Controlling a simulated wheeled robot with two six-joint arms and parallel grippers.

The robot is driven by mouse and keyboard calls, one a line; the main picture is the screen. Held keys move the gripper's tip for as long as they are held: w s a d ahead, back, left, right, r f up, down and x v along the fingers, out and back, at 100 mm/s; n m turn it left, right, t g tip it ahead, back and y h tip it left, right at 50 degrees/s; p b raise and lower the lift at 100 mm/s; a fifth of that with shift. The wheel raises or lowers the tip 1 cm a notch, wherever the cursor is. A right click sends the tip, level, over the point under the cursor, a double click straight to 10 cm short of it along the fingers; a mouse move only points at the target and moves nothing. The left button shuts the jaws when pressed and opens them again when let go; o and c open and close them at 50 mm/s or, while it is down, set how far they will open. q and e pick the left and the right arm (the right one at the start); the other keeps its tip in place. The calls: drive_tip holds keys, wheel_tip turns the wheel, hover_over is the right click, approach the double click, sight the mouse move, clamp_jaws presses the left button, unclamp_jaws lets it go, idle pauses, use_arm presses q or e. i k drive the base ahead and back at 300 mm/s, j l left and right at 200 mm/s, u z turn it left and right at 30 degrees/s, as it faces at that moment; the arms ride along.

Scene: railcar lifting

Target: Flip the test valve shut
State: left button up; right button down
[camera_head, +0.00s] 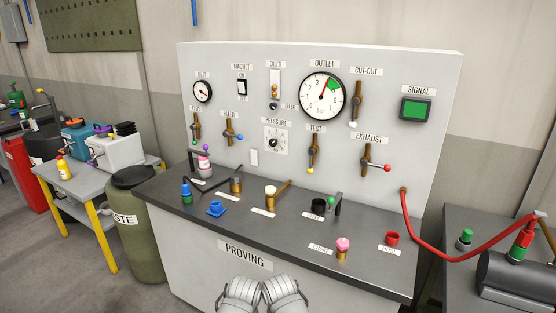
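The test valve (313,152) is on the upright grey panel, under the TEST label (315,128). It is a brass valve that stands nearly vertical, with a yellow knob (310,171) at its lower end. It is right of the small PRESSURE dial (274,142) and left of the exhaust valve (367,160). Nothing covers it. Two grey ribbed parts of my own arms show side by side at the bottom edge, in front of the bench and well below the valve. I see no gripper fingers of either arm.
The cut-out valve (357,103) and outlet gauge (322,95) are above. The signal lamp (416,109) is green. The dark bench top (290,229) below holds several small fittings, a brass-handled part (277,192) and a black cup (318,206). A red hose (440,256) hangs at right.

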sight(311, 152)
drive_tip(key=i+j, duration=0.3)
drive_tip(key=j, duration=0.15)
drive_tip(key=i+j+u, duration=0.1)
drive_tip(key=i+j, duration=0.25)
